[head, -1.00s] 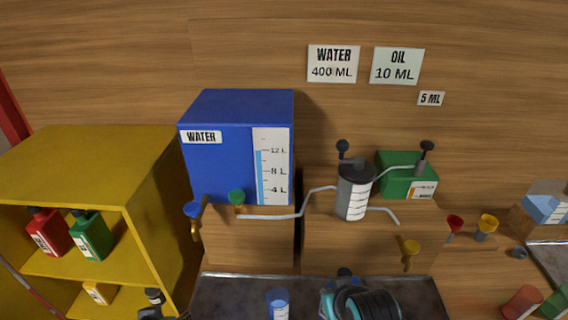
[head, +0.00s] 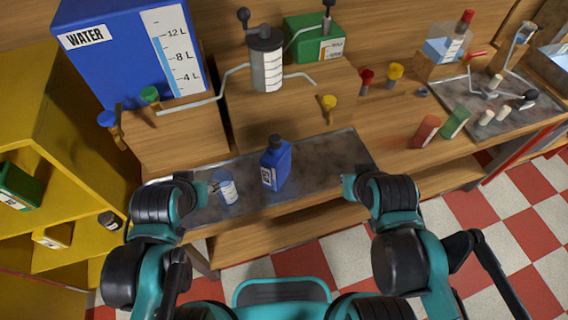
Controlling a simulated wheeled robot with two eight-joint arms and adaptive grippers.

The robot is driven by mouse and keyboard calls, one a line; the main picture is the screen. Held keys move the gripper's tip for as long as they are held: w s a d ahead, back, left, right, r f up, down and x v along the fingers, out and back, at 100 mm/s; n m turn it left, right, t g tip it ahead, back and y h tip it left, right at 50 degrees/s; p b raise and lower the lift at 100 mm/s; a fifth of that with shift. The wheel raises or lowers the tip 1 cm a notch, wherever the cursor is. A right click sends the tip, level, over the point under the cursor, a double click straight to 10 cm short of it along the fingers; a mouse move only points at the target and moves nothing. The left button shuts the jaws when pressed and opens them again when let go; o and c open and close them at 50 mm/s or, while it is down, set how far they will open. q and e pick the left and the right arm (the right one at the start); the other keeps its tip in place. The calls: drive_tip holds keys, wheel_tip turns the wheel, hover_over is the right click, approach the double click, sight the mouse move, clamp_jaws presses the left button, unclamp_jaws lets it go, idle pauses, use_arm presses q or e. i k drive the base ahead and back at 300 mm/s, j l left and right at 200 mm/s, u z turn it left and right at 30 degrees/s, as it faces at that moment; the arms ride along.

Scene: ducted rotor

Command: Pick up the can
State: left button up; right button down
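A blue capped can-like bottle (head: 276,166) with a dark label stands upright on the grey metal tray (head: 325,155) in the head view. My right gripper (head: 349,184) is over the right part of the tray, apart from the bottle. Its fingers are too small and hidden to read.
A yellow shelf (head: 60,130) is at left. The tray's right part is bare.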

sight(275, 164)
drive_tip(key=j+z, duration=0.1)
drive_tip(key=z, duration=0.4)
drive_tip(key=k+j+z, duration=0.4)
drive_tip(key=j, duration=0.15)
drive_tip(key=k+j+z, duration=0.4)
drive_tip(key=k+j, duration=0.1)
drive_tip(key=j, duration=0.35)
drive_tip(key=k+j, duration=0.1)
drive_tip(key=j, duration=0.35)
drive_tip(key=i, duration=0.1)
drive_tip(key=j+z, duration=0.05)
